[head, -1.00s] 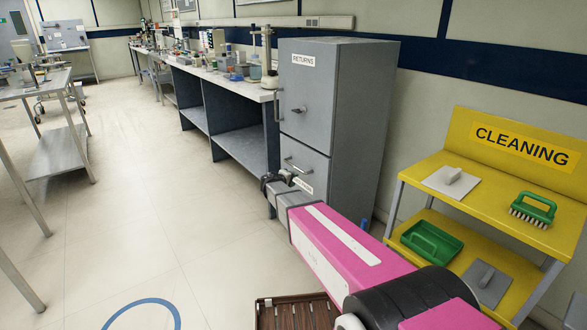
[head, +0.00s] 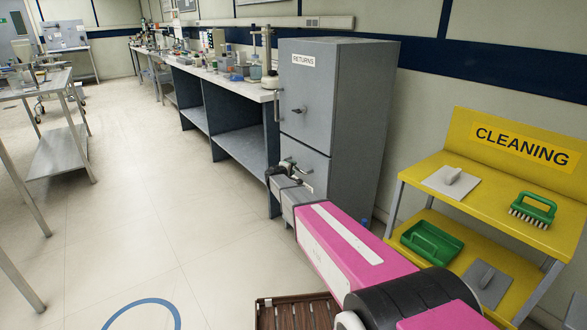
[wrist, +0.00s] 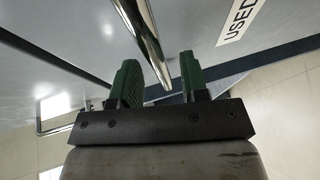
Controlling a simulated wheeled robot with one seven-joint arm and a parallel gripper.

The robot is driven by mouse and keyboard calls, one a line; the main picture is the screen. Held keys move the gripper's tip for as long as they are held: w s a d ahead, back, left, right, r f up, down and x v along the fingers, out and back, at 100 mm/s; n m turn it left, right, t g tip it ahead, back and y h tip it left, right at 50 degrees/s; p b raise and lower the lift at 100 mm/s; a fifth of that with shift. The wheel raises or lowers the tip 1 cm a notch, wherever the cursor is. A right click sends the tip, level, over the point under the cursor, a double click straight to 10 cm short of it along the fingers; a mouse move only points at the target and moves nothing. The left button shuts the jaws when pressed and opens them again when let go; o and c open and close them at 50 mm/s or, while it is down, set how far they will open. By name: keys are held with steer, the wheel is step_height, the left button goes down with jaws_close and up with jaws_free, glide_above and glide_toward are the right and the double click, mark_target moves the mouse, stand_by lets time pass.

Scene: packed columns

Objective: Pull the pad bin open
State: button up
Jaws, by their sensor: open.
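The pad bin (head: 318,168) is the lower front of the grey cabinet; it looks closed. In the wrist view its label (wrist: 240,20) reads "USED", with the rest cut off. Its metal bar handle (wrist: 147,40) runs down between the two green fingers of my gripper (wrist: 158,80). The fingers are apart, and I cannot tell if either touches the bar. In the head view my gripper (head: 281,169) is at the bin's front and hides most of the handle and label.
The cabinet's upper door (head: 306,95) is marked "RETURNS" and is shut. A lab bench (head: 238,150) stands to the left. A yellow cleaning stand (head: 480,185) is on the right, and a brown slatted crate (head: 295,312) is below my arm.

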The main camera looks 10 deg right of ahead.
steer(key=shift+x, duration=0.95)
jaws_close()
steer(key=s+a, duration=0.7)
steer(key=a, duration=0.5)
steer(key=s+a, duration=0.7)
steer(key=a, duration=0.6)
steer(key=shift+s, duration=0.35)
steer(key=shift+a, duration=0.1)
jaws_free()
